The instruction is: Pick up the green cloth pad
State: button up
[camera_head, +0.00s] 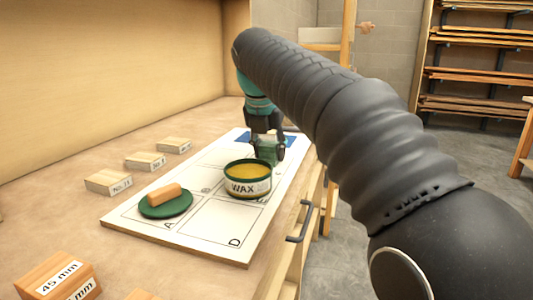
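A small green block-shaped pad (267,149), which looks like the green cloth pad, is on or just above the white board behind the wax tin. My gripper (267,146) points down at it, with a dark finger on either side. The fingers look close to the pad's sides, but I cannot tell whether they press on it or whether it is lifted.
An open wax tin (247,188) stands on the lettered white board (215,243), close in front of my gripper. A blue patch (291,138) is at the board's far end. Several labelled wooden blocks (108,183) stand on the bench to the left. A drawer handle (300,222) is at the right.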

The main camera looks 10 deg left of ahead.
aim_at(269, 143)
jog(key=c, duration=0.3)
jog(key=shift+r, duration=0.1)
jog(key=shift+r, duration=0.5)
notch_tip(269, 143, up, 3)
jog(key=d+r, duration=0.2)
jog(key=d, duration=0.2)
jog(key=s+d+r, duration=0.1)
jog(key=d+r, duration=0.1)
jog(key=d, duration=0.1)
jog(key=d+r, duration=0.2)
jog(key=d, duration=0.2)
jog(key=shift+s+d+r, duration=0.2)
jog(key=shift+d+r, duration=0.1)
jog(key=shift+r, duration=0.1)
jog(key=shift+o, duration=0.4)
jog(key=shift+c, duration=0.7)
